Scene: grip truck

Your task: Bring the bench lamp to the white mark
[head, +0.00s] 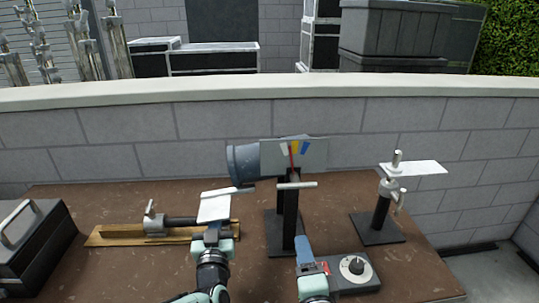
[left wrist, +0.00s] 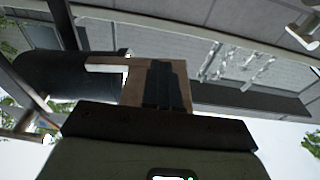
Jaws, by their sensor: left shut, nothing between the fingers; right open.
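The bench lamp (head: 243,163) is a blue-grey cylinder on a black stand. Beside it a grey panel (head: 313,152) bears a white mark (head: 283,149), a yellow one and a blue one. A red needle (head: 291,160) points up between the white and yellow marks. A box with a black knob on a white dial (head: 355,266) stands at the front right. My right gripper (head: 302,243) is open, left of the dial and apart from it. My left gripper (head: 213,228) is shut and empty below a pale plate (head: 214,207); it also shows in the left wrist view (left wrist: 166,70).
A clamp and rod lie on a wooden rail (head: 105,236) at left. A dark case (head: 33,242) stands at the left edge. A clamp stand (head: 380,216) with a white plate is at right. A block wall (head: 130,130) closes the back. Brown tabletop shows between them.

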